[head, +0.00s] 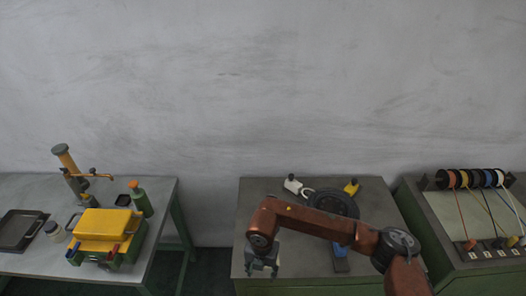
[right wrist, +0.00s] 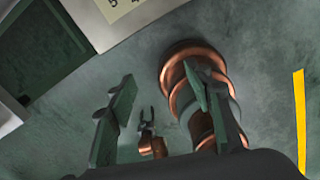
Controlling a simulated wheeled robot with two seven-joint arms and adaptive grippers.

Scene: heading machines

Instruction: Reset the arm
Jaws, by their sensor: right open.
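My right arm (head: 320,222) comes in from the lower right of the head view and reaches left across the middle table. Its right gripper (head: 262,268) points down over the front left part of that table. In the right wrist view the two fingers (right wrist: 160,76) stand apart with nothing held between them. Grey floor shows beyond them, with copper-coloured parts that look like my own body. I do not make out my left gripper in the head view.
The middle table (head: 252,215) bears a black round object (head: 333,203), a white tool (head: 293,185), a yellow item (head: 352,187) and a blue item (head: 340,262). A yellow-topped box (head: 103,223) stands on the left table. Cable spools (head: 470,179) stand on the right bench.

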